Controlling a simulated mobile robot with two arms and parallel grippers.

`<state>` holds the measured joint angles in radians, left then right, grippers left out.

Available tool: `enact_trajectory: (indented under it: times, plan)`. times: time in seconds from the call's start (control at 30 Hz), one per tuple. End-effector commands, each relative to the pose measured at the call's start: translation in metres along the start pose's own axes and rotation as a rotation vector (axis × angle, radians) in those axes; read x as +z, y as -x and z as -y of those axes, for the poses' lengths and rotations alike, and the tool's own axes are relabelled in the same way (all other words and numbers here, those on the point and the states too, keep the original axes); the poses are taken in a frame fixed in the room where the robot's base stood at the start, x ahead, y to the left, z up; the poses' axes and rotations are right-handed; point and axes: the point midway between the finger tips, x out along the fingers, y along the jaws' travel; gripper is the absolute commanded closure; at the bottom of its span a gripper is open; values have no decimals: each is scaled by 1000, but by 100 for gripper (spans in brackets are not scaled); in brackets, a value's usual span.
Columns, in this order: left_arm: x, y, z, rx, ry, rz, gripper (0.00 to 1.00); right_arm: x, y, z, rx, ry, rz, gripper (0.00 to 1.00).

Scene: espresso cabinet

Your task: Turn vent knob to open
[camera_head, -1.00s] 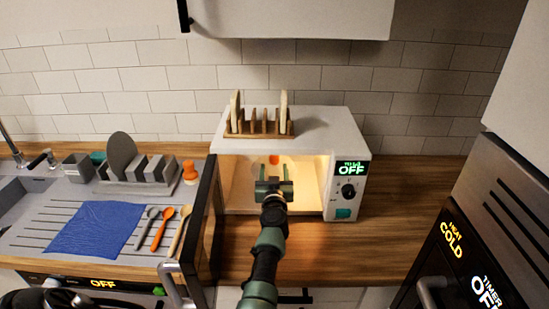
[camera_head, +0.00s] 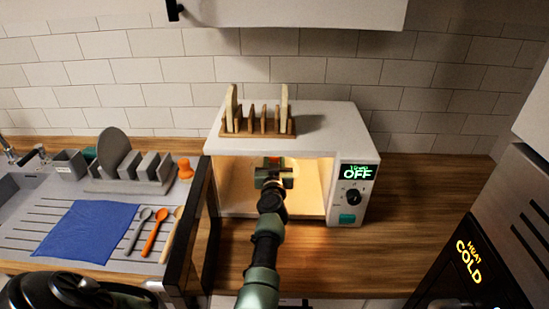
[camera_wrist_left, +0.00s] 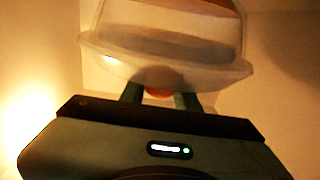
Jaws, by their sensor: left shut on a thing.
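My left gripper (camera_head: 273,175) reaches through the open front of the white microwave (camera_head: 335,120) into its lit inside. The left wrist view shows a pale, translucent container (camera_wrist_left: 165,65) in front of this gripper. A small orange knob (camera_wrist_left: 158,93) sits at the container's near edge, between the two dark green fingers, which are shut on it. The knob is mostly hidden by the gripper, so I cannot tell which way it is turned. In the head view a bit of orange (camera_head: 274,161) shows just behind the gripper. My right gripper is not in view.
The microwave door (camera_head: 190,230) stands open at the left. A wooden rack (camera_head: 258,128) with bread slices is on top. The control panel (camera_head: 353,185) reads OFF. A drainer with a blue cloth (camera_head: 85,232) and several spoons is at the left. The counter at right is clear.

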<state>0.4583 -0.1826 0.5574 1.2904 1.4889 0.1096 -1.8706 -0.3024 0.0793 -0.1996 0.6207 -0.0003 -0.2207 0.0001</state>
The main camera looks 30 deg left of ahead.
Motion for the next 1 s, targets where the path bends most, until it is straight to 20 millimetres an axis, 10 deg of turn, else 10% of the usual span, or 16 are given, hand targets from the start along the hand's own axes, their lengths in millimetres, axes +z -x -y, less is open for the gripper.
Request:
enact_trajectory:
  times: [0.67, 0.7, 0.77, 1.0]
  plan:
    - [1, 0, 0, 140, 0, 1, 100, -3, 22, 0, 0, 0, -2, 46]
    - [1, 0, 0, 140, 0, 1, 66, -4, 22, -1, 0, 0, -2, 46]
    - [1, 0, 0, 140, 0, 1, 49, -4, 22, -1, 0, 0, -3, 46]
    - [1, 0, 0, 140, 0, 0, 46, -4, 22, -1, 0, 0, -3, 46]
